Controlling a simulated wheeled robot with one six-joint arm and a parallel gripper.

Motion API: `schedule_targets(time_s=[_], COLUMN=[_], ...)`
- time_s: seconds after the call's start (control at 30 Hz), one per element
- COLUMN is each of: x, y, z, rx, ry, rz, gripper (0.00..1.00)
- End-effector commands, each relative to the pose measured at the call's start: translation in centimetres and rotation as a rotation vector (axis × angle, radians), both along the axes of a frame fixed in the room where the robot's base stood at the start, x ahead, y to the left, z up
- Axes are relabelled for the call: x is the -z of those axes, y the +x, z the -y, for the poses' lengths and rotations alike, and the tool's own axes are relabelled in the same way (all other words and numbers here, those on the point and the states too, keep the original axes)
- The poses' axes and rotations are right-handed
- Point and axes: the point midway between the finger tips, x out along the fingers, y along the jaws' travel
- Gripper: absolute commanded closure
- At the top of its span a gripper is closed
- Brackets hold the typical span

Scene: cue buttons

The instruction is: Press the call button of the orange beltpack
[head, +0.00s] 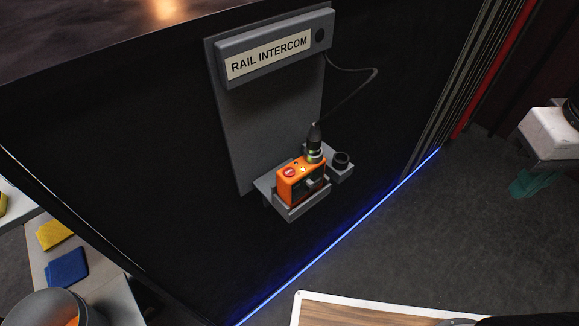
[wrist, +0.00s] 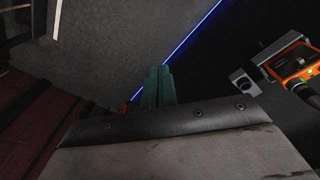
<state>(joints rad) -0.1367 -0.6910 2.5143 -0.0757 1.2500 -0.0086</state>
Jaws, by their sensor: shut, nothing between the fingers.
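The orange beltpack (head: 293,190) sits in a grey holder (head: 297,212) on the dark wall, below the RAIL INTERCOM sign (head: 268,54). Its top carries a round red button (head: 289,171) and a small bright spot beside it. A black cable plug with a yellow-green band (head: 315,145) stands at its top right. The beltpack also shows at the upper right of the wrist view (wrist: 285,66), partly cut off. My gripper (head: 525,185) has teal fingers, shut and empty, at the right edge, well apart from the beltpack. The fingers also show in the wrist view (wrist: 158,88).
A grey bracket with a dark round cup (head: 341,161) adjoins the holder on the right. A black cable loops up to the sign. A blue light strip (head: 330,247) runs along the wall's foot. Yellow and blue cloths (head: 68,267) lie at lower left. Grey floor is clear between.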

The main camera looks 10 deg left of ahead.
Motion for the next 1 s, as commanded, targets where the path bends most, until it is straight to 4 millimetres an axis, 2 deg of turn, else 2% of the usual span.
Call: schedule_targets(time_s=[0.17,0.27,0.37,0.5,0.7,0.8,0.9,1.0], x=[-1.1,-1.8,-2.3,-2.9,-3.4,-3.5,-3.6,-3.6], y=[3.0,4.6,5.9,6.9,5.9,4.9,4.0,3.5], z=[-3.7,-6.5,-10.0,-16.0,-25.0,-28.4,-30.6,-31.7], rx=[-0.324,-0.510,-0.693,-0.944,-1.248,-1.350,-1.413,-1.444], ry=[-0.156,-0.258,-0.362,-0.518,-0.726,-0.800,-0.850,-0.876], rz=[-0.065,-0.084,-0.092,-0.079,-0.024,0.008,0.032,0.044], gripper=[1.00,1.00,1.00,1.00,1.00,1.00,1.00,1.00])
